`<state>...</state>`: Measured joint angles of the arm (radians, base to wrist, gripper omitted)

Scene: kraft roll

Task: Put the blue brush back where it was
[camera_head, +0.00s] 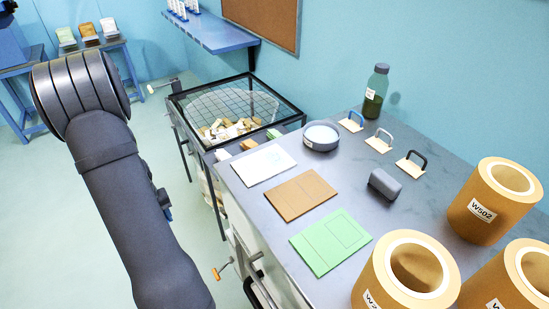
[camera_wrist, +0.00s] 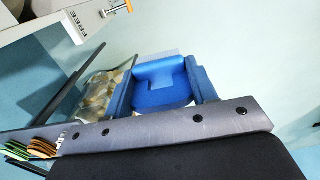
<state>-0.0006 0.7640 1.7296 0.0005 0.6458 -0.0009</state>
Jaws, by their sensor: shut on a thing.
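My gripper (camera_wrist: 162,84) shows in the wrist view with a finger on each side of a bright blue block-like thing (camera_wrist: 160,94). In the head view the gripper is mostly hidden behind my arm, left of the bench. On the bench stand three small wooden bases with upright loops: one blue (camera_head: 351,121), one white (camera_head: 379,140) and one black (camera_head: 411,163). The blue-looped one is the farthest back, and nothing rests on it.
The grey bench (camera_head: 345,205) holds white (camera_head: 264,164), brown (camera_head: 298,194) and green (camera_head: 330,241) sheets, a round dish (camera_head: 321,136), a dark cylinder (camera_head: 385,186), a green bottle (camera_head: 375,92) and kraft rolls (camera_head: 493,202). A mesh-topped bin (camera_head: 236,105) stands behind.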

